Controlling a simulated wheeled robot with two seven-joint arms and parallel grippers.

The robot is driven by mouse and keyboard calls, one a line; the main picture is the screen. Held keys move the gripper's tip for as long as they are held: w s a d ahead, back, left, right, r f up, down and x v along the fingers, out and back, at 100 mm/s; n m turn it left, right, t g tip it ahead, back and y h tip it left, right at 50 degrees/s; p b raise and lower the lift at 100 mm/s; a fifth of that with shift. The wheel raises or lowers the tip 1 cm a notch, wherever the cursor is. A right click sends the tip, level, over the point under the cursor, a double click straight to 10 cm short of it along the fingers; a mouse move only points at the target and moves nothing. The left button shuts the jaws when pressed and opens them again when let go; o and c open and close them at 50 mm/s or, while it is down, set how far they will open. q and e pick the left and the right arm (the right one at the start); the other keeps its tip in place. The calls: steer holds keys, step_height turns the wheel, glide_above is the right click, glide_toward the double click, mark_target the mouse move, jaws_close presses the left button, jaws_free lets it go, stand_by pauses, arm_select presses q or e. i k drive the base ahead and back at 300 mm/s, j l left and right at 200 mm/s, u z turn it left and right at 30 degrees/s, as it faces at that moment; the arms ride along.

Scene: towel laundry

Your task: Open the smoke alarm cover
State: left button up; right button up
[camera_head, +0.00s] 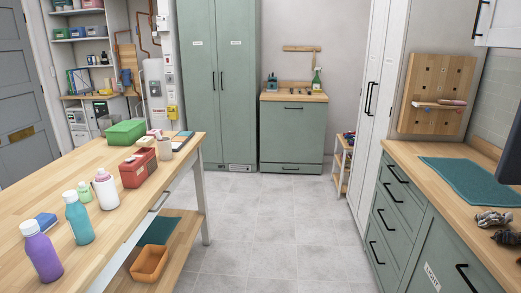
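I cannot make out a smoke alarm or its cover for sure in the head view. A small light box with red and yellow marks (172,97) is mounted at the back left, beside the white water tank; it is too small to identify. A red box (138,168) with a pale front patch sits on the left wooden table. Neither of my grippers can be made out in this view.
The wooden table (60,185) on the left holds several bottles and a green box (126,132). The right counter (440,190) has a teal mat (470,180) and grey, glove-like items (493,218). Tall green cabinets (217,85) stand behind. The tiled floor (270,225) between is clear.

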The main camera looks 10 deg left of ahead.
mark_target(161, 25)
steer(key=i+u, duration=0.2)
steer(key=i, duration=2.15)
steer(key=i+z, duration=0.15)
steer(key=i, duration=2.15)
steer(key=i+u, duration=0.3)
steer(key=i, duration=0.3)
steer(key=i+l+u, duration=0.25)
steer(key=i, duration=0.3)
steer(key=i+l+u, duration=0.15)
steer(key=i+u, duration=0.15)
steer(key=i, duration=0.3)
steer(key=i+j+u, duration=0.15)
steer(key=i+u, duration=0.4)
steer(key=u, duration=0.25)
steer(key=i+u, duration=0.4)
steer(key=i+j, duration=0.2)
steer(key=i, duration=0.15)
steer(key=i+j+z, duration=0.1)
steer(key=i, duration=0.3)
steer(key=j, duration=0.1)
